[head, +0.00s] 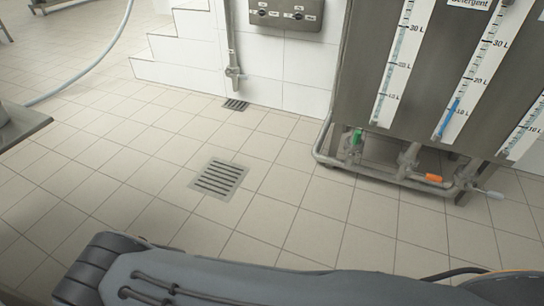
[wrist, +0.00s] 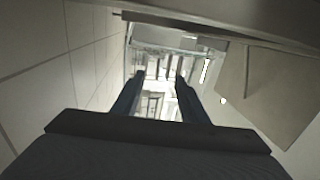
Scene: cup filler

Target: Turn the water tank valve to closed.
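Steel tanks (head: 372,62) with white level scales stand at the right of the head view. Pipes run under them near the floor. A green valve handle (head: 357,136) sits on the left pipe, roughly upright. An orange handle (head: 433,178) lies roughly level along the pipe to its right, and a grey handle (head: 492,194) sticks out at the far right. One label reads "detergent"; I cannot tell which valve belongs to the water tank. My gripper (wrist: 159,76) shows in the wrist view, its two dark fingers apart with nothing between them. It is outside the head view.
Floor drains (head: 219,178) lie in the tiled floor, which is clear between my arm and the pipes. White steps (head: 180,45) and a grey control box (head: 286,14) are at the back. A grey table edge (head: 20,125) juts in at left. A hose (head: 95,62) crosses the upper left.

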